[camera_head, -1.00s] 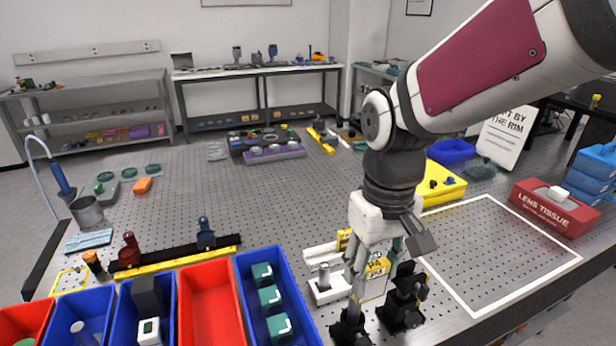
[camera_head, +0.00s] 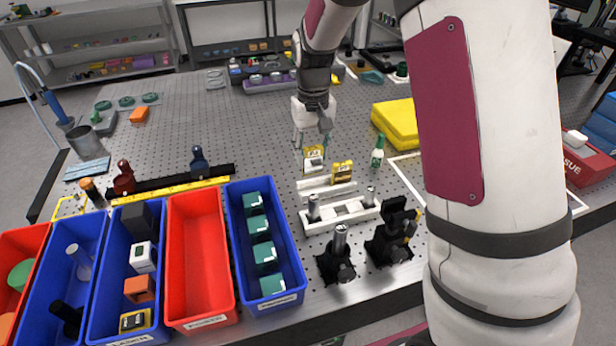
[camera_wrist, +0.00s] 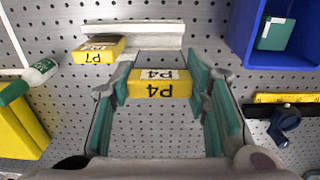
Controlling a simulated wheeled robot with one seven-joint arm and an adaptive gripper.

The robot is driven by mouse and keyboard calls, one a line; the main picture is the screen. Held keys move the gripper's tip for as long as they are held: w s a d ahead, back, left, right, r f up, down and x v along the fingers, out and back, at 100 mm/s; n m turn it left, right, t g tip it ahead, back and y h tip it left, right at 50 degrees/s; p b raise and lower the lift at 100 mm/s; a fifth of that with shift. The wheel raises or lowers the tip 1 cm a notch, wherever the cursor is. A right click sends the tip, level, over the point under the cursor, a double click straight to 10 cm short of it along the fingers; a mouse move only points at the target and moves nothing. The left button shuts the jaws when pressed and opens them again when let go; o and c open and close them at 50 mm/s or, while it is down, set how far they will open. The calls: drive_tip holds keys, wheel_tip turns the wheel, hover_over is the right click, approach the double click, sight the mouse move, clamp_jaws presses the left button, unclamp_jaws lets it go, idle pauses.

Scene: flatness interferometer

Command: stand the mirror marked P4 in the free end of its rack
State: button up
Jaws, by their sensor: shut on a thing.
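The mirror marked P4 (camera_wrist: 160,88) has a yellow top edge and a clear or shiny plate. My gripper (camera_wrist: 163,95) is shut on it, with a teal finger at each side. In the head view my gripper (camera_head: 313,140) holds this mirror (camera_head: 313,153) just beyond the white rack (camera_head: 316,183). A second yellow-topped mirror, marked P7 (camera_wrist: 98,50), stands in the rack; in the head view it (camera_head: 342,172) is at the right end. The rack's other end is bare, at the right in the wrist view (camera_wrist: 158,29). The held mirror's lower edge is hidden.
A white fixture with posts (camera_head: 342,213) and black mounts (camera_head: 390,240) stand in front of the rack. A blue bin (camera_head: 238,222) is to its left. A green-capped bottle (camera_head: 377,155) and a yellow case (camera_head: 395,122) are to its right. Bare breadboard lies beyond.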

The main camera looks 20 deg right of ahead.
sight(313, 173)
drive_tip(key=shift+f+p, duration=0.4)
drive_tip(key=shift+f, duration=2.9)
drive_tip(key=shift+f, duration=0.1)
drive_tip(key=o, duration=0.9)
